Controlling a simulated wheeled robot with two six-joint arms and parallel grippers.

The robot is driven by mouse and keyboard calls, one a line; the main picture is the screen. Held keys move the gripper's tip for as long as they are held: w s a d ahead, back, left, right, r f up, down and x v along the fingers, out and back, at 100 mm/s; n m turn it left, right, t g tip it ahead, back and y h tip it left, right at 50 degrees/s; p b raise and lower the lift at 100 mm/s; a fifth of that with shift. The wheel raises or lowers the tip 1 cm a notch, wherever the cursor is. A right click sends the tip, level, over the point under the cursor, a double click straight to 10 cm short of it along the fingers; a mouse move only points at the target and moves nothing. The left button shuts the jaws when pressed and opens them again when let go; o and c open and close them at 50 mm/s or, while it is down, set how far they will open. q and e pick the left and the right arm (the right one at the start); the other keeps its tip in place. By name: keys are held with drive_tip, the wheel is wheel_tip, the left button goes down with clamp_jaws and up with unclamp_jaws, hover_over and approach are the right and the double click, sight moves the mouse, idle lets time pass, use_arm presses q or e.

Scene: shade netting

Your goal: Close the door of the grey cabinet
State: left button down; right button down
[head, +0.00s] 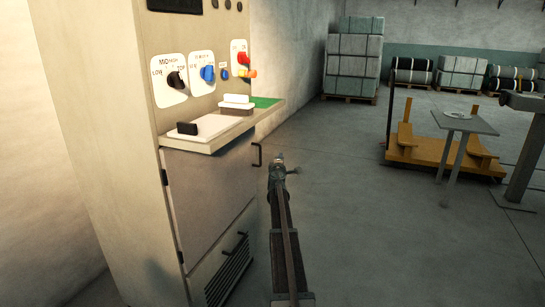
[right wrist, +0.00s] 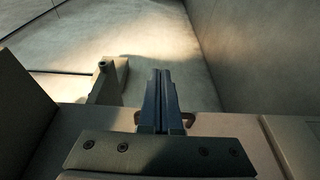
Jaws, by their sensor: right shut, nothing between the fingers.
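The grey cabinet (head: 120,130) stands at the left in the head view, a tall pale body with a control panel and a ledge. Its door (head: 212,195) is a plain grey panel below the ledge, with hinges on its left and a dark handle (head: 257,155) at its upper right edge. The door looks flush or nearly so; I cannot tell if a small gap remains. My right gripper (head: 278,160) is just right of the handle in the picture, apart from it. Its fingers (right wrist: 160,88) are shut and empty in the right wrist view. My left gripper is not in view.
A ledge (head: 215,135) juts out above the door. A vented lower panel (head: 228,275) with its own handle is beneath. Open floor (head: 350,220) lies to the right, with a wooden pallet cart (head: 430,152), a small grey table (head: 455,122) and stacked bales (head: 353,55) beyond.

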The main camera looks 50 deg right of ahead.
drive_tip(key=s, duration=0.3)
drive_tip(key=s+d, duration=0.1)
drive_tip(key=s, duration=0.1)
drive_tip(key=s+a+f+m+g+y, duration=0.1)
drive_tip(key=a+f+m+g+y, duration=0.3)
drive_tip(key=a, duration=1.1)
drive_tip(key=s+a+f+m+y, duration=0.15)
drive_tip(key=a+f, duration=0.55)
drive_tip(key=a, duration=0.8)
drive_tip(key=s+a+f+m+g+y, duration=0.25)
drive_tip(key=a+f, duration=0.25)
drive_tip(key=a, duration=1.1)
drive_tip(key=s+a+f+n+g+y, duration=0.1)
drive_tip(key=s+a+f+g+y, duration=0.1)
drive_tip(key=s+a, duration=0.75)
drive_tip(key=s+a+f+n+g+y, duration=0.15)
drive_tip(key=s+a, duration=0.25)
drive_tip(key=a, duration=1.1)
drive_tip(key=s+a+f+n+g+y, duration=0.15)
drive_tip(key=s+a, duration=0.45)
drive_tip(key=a, duration=0.6)
wheel_tip(320, 180, up, 34)
drive_tip(key=p, duration=3.4)
drive_tip(key=shift+s+a+p, duration=0.15)
drive_tip(key=shift+s+p, duration=0.2)
drive_tip(key=shift+s, duration=0.05)
